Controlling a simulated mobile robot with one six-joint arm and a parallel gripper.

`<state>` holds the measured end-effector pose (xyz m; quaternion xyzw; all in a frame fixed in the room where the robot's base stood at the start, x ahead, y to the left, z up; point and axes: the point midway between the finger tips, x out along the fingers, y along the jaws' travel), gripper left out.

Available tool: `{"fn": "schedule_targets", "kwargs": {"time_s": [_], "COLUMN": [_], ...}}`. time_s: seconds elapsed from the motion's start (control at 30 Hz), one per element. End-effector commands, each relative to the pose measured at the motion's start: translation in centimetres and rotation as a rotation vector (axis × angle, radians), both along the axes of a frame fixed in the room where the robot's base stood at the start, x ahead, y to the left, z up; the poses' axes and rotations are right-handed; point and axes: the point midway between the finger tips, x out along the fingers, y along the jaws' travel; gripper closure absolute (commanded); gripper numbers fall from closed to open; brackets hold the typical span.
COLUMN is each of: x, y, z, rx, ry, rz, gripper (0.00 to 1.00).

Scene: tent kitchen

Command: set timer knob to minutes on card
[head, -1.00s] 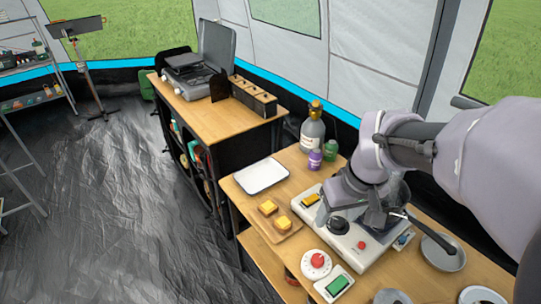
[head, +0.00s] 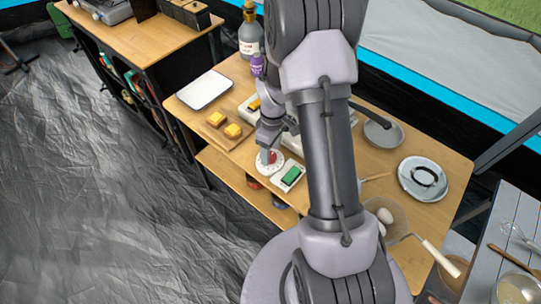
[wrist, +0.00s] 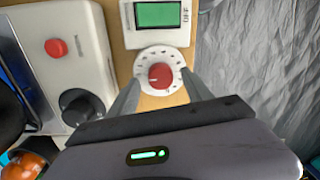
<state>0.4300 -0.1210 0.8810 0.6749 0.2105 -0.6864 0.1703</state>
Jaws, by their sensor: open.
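The timer is a white round dial (wrist: 160,57) with dark marks and a red knob (wrist: 160,76) in its middle. It also shows in the head view (head: 268,167), partly behind my gripper. My gripper (wrist: 161,79) is open, with one finger on each side of the red knob, over the dial. I cannot tell whether the fingers touch it. In the head view my gripper (head: 268,150) points down at the dial. I cannot make out a card with minutes.
A white appliance with a red button (wrist: 56,47) and a black knob (wrist: 78,105) stands left of the dial in the wrist view. A board with yellow food (head: 232,131), a white tray (head: 205,90) and a pan (head: 383,133) are on the table.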

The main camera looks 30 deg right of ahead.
Motion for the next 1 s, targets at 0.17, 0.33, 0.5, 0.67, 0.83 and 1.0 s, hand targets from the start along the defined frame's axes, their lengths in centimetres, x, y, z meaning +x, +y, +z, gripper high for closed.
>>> {"fn": "schedule_targets", "kwargs": {"time_s": [0.17,0.33,0.5,0.67,0.83,1.0], "x": [-0.05,-0.04,-0.04,-0.06,-0.06,-0.06], "y": [0.08,0.08,0.09,0.09,0.09,0.09], "z": [-1.40,-1.49,-1.47,-1.46,-1.46,-1.48], "rx": [0.000,-0.001,0.000,0.000,0.000,0.000], "ry": [0.000,-0.001,0.000,0.000,0.000,0.000], "rz": [0.000,0.000,0.000,0.000,-0.001,-0.026], "gripper": [0.41,0.41,0.53,0.85,1.00,1.00]}}
